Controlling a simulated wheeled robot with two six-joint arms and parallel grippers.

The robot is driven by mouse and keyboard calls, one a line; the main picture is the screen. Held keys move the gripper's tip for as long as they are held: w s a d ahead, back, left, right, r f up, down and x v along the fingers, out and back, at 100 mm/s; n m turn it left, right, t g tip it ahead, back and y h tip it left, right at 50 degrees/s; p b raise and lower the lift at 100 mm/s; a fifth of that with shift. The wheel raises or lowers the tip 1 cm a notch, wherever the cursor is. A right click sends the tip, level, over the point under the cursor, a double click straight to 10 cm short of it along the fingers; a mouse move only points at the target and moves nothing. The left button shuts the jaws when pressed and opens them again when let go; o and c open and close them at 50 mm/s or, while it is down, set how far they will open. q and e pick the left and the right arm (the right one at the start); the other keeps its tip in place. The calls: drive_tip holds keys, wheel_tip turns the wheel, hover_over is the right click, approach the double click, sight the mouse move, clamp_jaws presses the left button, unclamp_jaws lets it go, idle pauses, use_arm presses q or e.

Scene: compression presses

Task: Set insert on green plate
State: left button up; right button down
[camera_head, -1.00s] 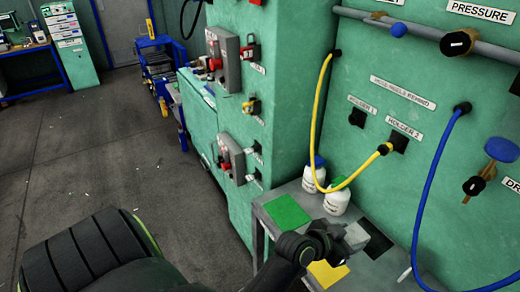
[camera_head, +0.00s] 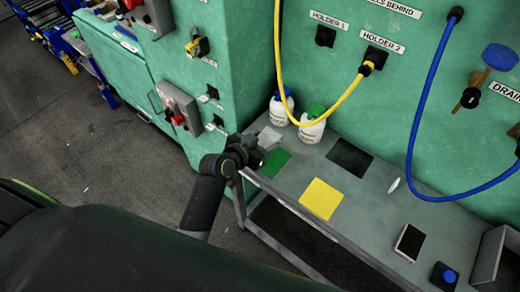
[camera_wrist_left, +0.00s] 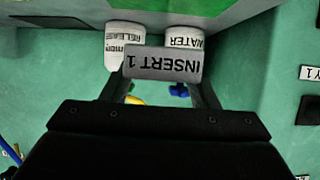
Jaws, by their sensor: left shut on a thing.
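The insert (camera_wrist_left: 162,64), a grey block marked INSERT 1, is between the fingers of my left gripper (camera_wrist_left: 155,88) in the left wrist view. In the head view, my left gripper (camera_head: 258,150) is at the left end of the grey table, and the pale insert (camera_head: 270,137) shows just past it. The green plate (camera_head: 274,163) lies flat on the table beside the gripper, partly covered by it. Bright green also shows at the top of the wrist view. I cannot tell whether the insert touches anything below it. My right gripper is not in view.
Two white bottles, one with a blue cap (camera_head: 280,108) and one with a green cap (camera_head: 312,126), stand close behind the gripper. A yellow plate (camera_head: 321,198) and a black plate (camera_head: 349,159) lie to the right. A yellow hose (camera_head: 320,116) hangs above the bottles.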

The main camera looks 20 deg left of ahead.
use_arm(q)
drive_tip(key=shift+f, duration=0.75)
wheel_tip(320, 180, down, 3)
drive_tip(key=shift+a+f, duration=0.1)
drive_tip(key=shift+f, duration=0.25)
drive_tip(key=shift+w, duration=0.1)
drive_tip(key=shift+f, duration=0.15)
drive_tip(key=o, duration=1.4)
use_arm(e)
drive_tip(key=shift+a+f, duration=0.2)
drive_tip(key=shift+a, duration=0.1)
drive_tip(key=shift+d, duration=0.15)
